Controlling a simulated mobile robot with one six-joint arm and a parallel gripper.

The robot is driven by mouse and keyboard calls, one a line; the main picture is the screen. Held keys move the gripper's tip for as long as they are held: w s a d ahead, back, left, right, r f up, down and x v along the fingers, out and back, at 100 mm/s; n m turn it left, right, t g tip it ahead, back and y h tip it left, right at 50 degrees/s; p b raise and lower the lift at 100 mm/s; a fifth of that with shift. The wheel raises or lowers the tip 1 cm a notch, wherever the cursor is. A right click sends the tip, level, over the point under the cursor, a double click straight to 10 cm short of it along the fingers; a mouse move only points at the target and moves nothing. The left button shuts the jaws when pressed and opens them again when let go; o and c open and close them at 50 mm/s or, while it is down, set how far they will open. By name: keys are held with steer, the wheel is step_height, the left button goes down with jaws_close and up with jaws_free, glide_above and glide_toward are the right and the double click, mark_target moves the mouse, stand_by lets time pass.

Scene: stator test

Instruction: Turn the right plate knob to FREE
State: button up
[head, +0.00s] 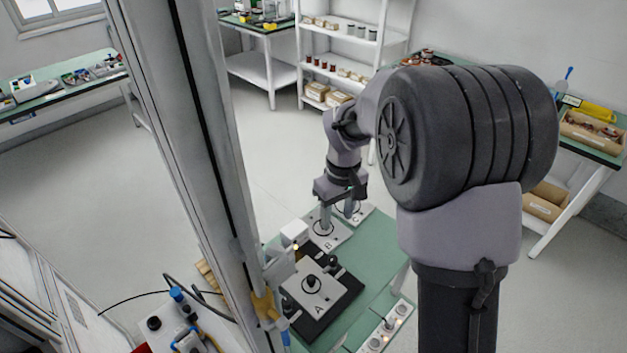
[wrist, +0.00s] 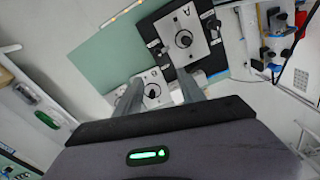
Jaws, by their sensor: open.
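Two light plates with dark knobs lie at the far end of the green work surface. In the head view the left plate (head: 336,238) shows below my gripper, and the right plate (head: 364,213) is partly behind it. My gripper (head: 338,218) points down over them, open and empty, with fingers apart. In the wrist view one plate's black knob (wrist: 153,91) shows in the gap between the fingers (wrist: 160,76). I cannot read the markings around these knobs or tell whether a finger touches one.
A light plate marked A (head: 322,289) with a black knob sits on a black base (head: 343,300) nearer me. A white strip with round sockets (head: 386,328) lies at the right edge of the green surface (head: 378,262). White shelves (head: 345,58) stand behind.

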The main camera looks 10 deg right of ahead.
mark_target(334, 258)
steer(key=shift+n, duration=0.4)
steer(key=f+b, duration=0.2)
steer(key=f, duration=0.4)
steer(key=f+b, duration=0.1)
steer(key=f, duration=0.6)
steer(key=w+f+b, duration=0.1)
steer(key=f+b, duration=0.1)
steer(key=f, duration=0.4)
steer(key=shift+d+f+b, duration=0.2)
steer(key=shift+f+b, duration=0.1)
steer(key=shift+f, duration=0.1)
jaws_close()
